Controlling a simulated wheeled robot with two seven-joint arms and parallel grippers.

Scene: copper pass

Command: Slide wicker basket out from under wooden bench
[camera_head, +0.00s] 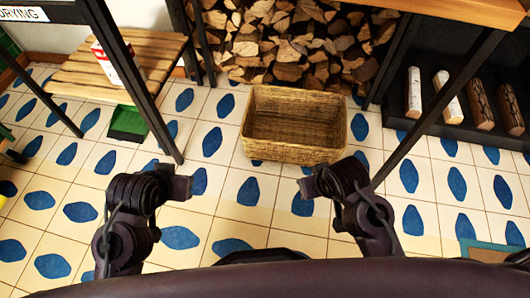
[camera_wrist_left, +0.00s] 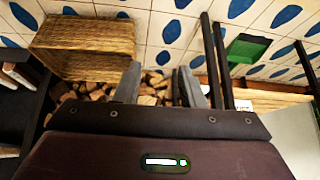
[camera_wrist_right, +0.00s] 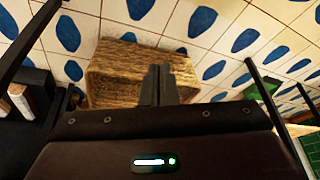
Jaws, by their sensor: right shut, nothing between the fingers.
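The wicker basket (camera_head: 262,155) is a tan woven box, open on top and apparently empty. It stands upright on the tiled floor between two black legs, before stacked firewood; it also shows in the left wrist view (camera_wrist_left: 85,66) and the right wrist view (camera_wrist_right: 112,95). A wooden top (camera_head: 470,10) on black legs, likely the bench, is at the upper right. I cannot tell how much of the basket is beneath it. My left gripper (camera_wrist_left: 160,85) is open and empty, right of the basket in its view. My right gripper (camera_wrist_right: 160,84) is shut and empty, overlapping the basket in view; contact is unclear.
Firewood (camera_head: 290,45) is stacked behind the basket. A slatted seat (camera_head: 120,68) with a carton (camera_head: 118,62) and a green tray (camera_head: 128,122) are on the left. Logs lie on a black shelf (camera_head: 450,130) at right. The tiled floor (camera_head: 270,215) in front is clear.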

